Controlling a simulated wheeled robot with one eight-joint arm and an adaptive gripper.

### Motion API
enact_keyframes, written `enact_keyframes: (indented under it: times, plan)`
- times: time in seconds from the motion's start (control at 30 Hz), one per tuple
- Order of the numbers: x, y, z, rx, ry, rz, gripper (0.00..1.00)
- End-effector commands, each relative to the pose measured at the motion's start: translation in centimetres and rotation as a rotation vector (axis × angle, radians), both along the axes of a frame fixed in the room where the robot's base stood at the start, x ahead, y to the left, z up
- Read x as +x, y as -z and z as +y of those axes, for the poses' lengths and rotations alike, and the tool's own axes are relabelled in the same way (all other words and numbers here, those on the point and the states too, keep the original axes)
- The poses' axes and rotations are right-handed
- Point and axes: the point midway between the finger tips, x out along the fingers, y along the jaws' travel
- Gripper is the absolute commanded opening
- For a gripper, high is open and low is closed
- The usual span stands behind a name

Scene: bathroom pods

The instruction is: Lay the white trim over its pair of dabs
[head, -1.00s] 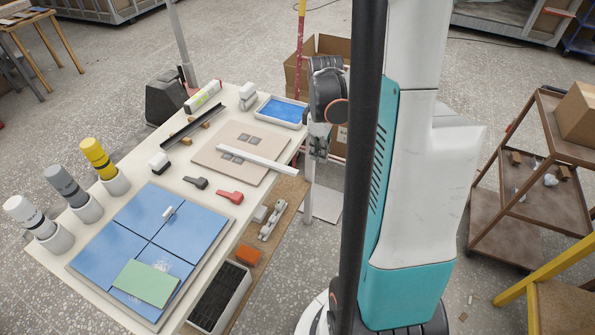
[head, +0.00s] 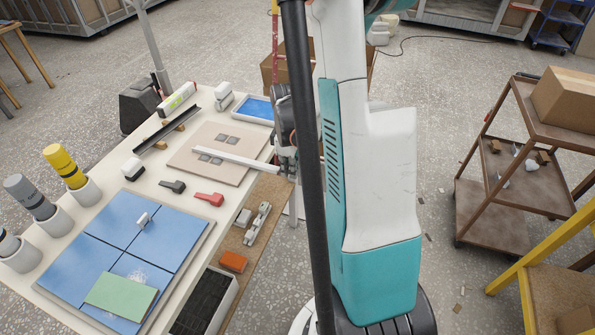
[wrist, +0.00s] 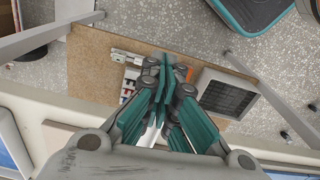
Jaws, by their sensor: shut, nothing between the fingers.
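The white trim (head: 236,159) lies slantwise on the beige board (head: 190,163) in the head view. Its right end sticks out past the board's edge toward my gripper. Small grey dabs show in two pairs on the board: one pair (head: 228,139) behind the trim, the other (head: 209,158) beside the trim's left end. My gripper (head: 288,165) is beside the trim's right end, partly hidden by my black column. In the wrist view my gripper (wrist: 166,72) has its teal fingers together and empty. A white strip shows between the finger links; I cannot tell if it is the trim.
Red (head: 209,199) and dark (head: 172,187) tools lie in front of the board. Blue tiles (head: 115,215) fill the table's near left. A brown side shelf (head: 268,190) carries a metal tool and an orange block (head: 233,261). A blue-filled tray (head: 257,108) stands behind.

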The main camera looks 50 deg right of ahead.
Motion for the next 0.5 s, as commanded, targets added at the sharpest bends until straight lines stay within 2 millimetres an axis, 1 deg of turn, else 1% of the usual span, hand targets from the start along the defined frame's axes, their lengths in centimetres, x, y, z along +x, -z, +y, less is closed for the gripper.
enact_keyframes:
  times: [0.1, 0.4, 0.5]
  plan:
    - [0.31, 0.00, 0.17, 0.000, 0.001, 0.000, 0.00]
    - [0.37, -0.04, 0.20, 0.000, 0.001, 0.000, 0.00]
    - [0.97, -0.02, 0.49, 0.000, -0.001, 0.000, 0.00]
